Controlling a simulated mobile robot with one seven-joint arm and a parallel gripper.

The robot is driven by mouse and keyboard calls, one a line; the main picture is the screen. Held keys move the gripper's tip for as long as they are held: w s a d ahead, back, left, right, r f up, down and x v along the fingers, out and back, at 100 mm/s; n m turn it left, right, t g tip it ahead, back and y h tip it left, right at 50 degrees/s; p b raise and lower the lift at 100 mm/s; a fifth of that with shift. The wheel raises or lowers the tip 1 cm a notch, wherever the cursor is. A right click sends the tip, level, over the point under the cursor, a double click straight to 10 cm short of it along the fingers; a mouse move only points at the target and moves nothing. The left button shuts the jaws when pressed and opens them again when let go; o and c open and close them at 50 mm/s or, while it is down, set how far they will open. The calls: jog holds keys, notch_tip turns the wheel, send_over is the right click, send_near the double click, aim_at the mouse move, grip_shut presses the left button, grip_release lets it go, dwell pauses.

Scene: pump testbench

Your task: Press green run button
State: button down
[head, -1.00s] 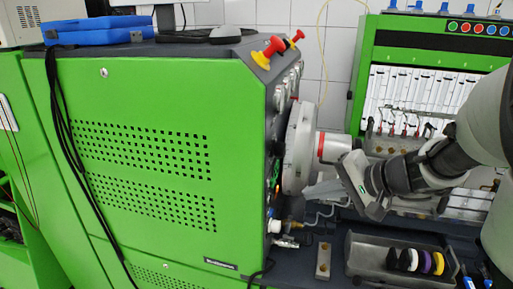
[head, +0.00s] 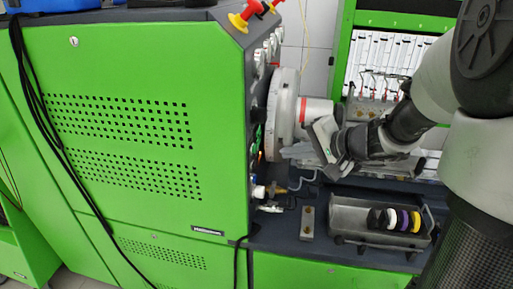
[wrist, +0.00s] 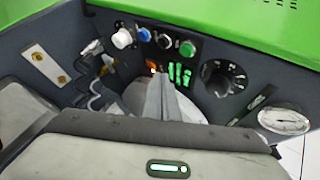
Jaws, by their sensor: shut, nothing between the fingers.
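A round green button (wrist: 187,48) sits on the dark control panel in the wrist view, at the right end of a row of buttons. My gripper (wrist: 165,78) is shut and empty, its fingers pointing at the panel. Its tips appear below the green button in the picture, near lit green switches (wrist: 180,73) and an orange light (wrist: 152,66); I cannot tell whether they touch anything. In the head view my gripper (head: 286,153) is beside the panel edge of the green testbench (head: 120,120). The button face is not visible there.
The panel also holds a white knob (wrist: 122,38), a black dial (wrist: 222,77) and a gauge (wrist: 283,121). A pale round flange (head: 282,115) is close above my gripper. A metal tray (head: 345,218) with several coloured discs and a small metal block (head: 307,222) are below.

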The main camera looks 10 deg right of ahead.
aim_at(254, 149)
jog(key=shift+w+a+b, duration=0.2)
jog(key=shift+w+a, duration=0.05)
jog(key=shift+a, duration=0.45)
jog(key=shift+w+a+b, duration=0.2)
jog(key=shift+a, duration=0.55)
jog(key=shift+w+a+b, duration=0.2)
jog(key=shift+w+a, duration=0.05)
jog(key=shift+a, duration=0.45)
jog(key=shift+a+f, duration=0.1)
jog(key=shift+a, duration=0.05)
jog(key=shift+w+a+b, duration=0.1)
jog(key=shift+a+b, duration=0.15)
jog(key=shift+b, duration=0.2)
